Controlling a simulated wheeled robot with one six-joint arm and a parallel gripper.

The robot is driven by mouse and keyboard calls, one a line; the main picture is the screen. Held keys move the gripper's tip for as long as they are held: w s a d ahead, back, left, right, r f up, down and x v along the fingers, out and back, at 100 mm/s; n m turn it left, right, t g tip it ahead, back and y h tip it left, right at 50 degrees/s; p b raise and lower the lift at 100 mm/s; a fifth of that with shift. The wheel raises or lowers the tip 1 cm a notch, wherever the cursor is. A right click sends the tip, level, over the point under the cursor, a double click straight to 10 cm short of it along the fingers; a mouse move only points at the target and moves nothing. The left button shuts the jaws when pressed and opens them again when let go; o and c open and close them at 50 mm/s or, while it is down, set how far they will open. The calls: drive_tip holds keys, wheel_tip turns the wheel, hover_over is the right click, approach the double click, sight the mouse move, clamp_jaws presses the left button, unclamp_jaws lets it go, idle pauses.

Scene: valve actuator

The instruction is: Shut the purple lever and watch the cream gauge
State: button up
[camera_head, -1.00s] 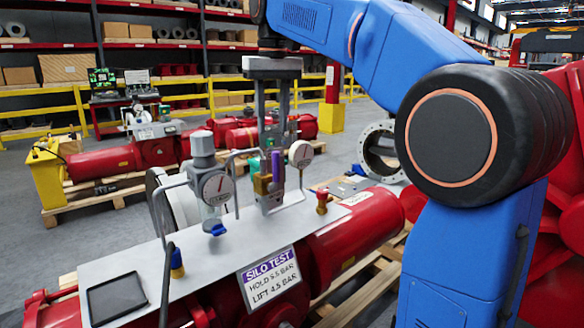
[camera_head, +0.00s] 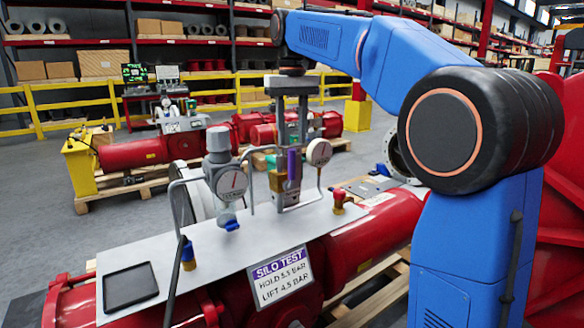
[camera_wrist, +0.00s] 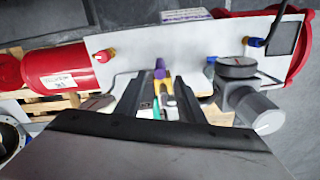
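The purple lever (camera_head: 293,165) stands upright on a brass valve (camera_head: 277,180) in the middle of the grey panel; its purple top also shows in the wrist view (camera_wrist: 159,73). My gripper (camera_head: 291,143) is above the valve, pointing down. Its two fingers are apart, with the lever at or just beyond the gap between the tips; I cannot tell whether they touch it. In the wrist view the fingers (camera_wrist: 160,92) show a gap with the valve parts behind it. The cream gauge (camera_head: 318,152) stands just right of the lever; its reading is too small to tell.
A red-topped fitting (camera_head: 339,198) is at right. A "SILO TEST" sign (camera_head: 282,275) and dark tablet (camera_head: 130,286) are at the panel's front.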

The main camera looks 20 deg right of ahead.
sight(292, 179)
wheel_tip(292, 179, down, 10)
drive_tip(key=shift+r, duration=0.2)
idle(0.3)
clamp_jaws()
